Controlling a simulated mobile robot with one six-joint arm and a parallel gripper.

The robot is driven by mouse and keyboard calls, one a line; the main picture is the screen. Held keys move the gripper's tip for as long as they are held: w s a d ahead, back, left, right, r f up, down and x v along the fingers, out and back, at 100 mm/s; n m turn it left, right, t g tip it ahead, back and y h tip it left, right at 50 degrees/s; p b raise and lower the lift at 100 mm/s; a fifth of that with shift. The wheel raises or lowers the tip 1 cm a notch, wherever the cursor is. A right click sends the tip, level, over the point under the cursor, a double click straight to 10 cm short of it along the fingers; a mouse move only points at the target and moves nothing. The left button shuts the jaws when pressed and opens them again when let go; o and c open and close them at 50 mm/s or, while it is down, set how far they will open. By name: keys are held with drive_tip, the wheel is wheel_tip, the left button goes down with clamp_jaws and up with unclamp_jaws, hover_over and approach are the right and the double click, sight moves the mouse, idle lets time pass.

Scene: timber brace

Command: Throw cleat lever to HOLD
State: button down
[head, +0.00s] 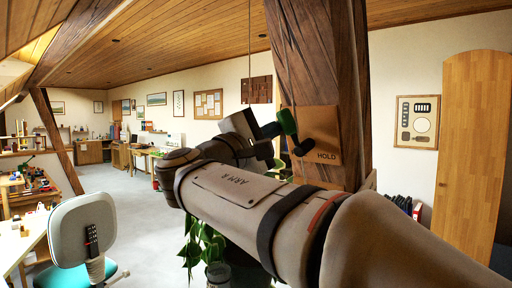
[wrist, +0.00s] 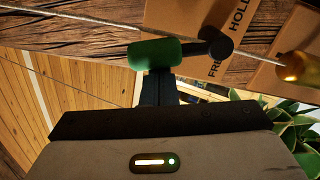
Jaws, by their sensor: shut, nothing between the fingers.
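The cleat lever has a green grip (wrist: 155,53) on a black arm and pivot (wrist: 213,42). In the head view the green grip (head: 287,121) stands up and left of the black part (head: 318,145). Its tan plate (head: 325,118) is on the timber post, with HOLD printed at the lower right. In the wrist view the plate (wrist: 180,18) shows HOLD and part of FREE. My gripper (wrist: 157,76) is shut and empty, its fingertips at the lower edge of the green grip. I cannot tell whether they touch it. In the head view my gripper (head: 270,130) is beside the grip.
A cord (wrist: 75,17) crosses close to the lever in the wrist view, near a brass-coloured piece (wrist: 298,66). The thick timber post (head: 320,60) stands behind the lever. Green leaves (head: 205,240) hang below my arm. An office chair (head: 85,230) is at left; open floor (head: 135,195) lies beyond.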

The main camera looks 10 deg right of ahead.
sight(280, 112)
drive_tip(key=s+m+b, duration=0.1)
drive_tip(key=m+b, duration=0.1)
drive_tip(key=d+m+b, duration=0.1)
drive_tip(key=m+b, duration=0.1)
drive_tip(key=b, duration=0.1)
drive_tip(key=s+m+b, duration=0.1)
drive_tip(key=b, duration=0.1)
drive_tip(key=shift+s+d+r+m, duration=0.2)
drive_tip(key=shift+s+r+m, duration=0.15)
drive_tip(key=shift+m, duration=0.05)
drive_tip(key=m+b, duration=0.1)
drive_tip(key=b, duration=0.1)
drive_tip(key=s+d+m+b, duration=0.1)
drive_tip(key=m+b, duration=0.1)
drive_tip(key=s+m+b, duration=0.1)
drive_tip(key=shift+d+r+m+b, duration=0.25)
drive_tip(key=shift+r+m+b, duration=0.1)
drive_tip(key=shift+m+b, duration=0.05)
drive_tip(key=shift+r, duration=0.25)
drive_tip(key=w+r+p, duration=0.1)
drive_tip(key=w+a+r+p, duration=0.1)
drive_tip(key=p, duration=0.1)
drive_tip(key=shift+w+r, duration=0.4)
drive_tip(key=shift+s+a+f+b, duration=0.15)
drive_tip(key=shift+a+f+b, duration=0.3)
drive_tip(key=shift+a+f, duration=0.4)
drive_tip(key=v, duration=0.8)
drive_tip(key=shift+s+r+b, duration=0.2)
drive_tip(key=shift+s+b, duration=0.15)
drive_tip(key=shift+s, duration=0.1)
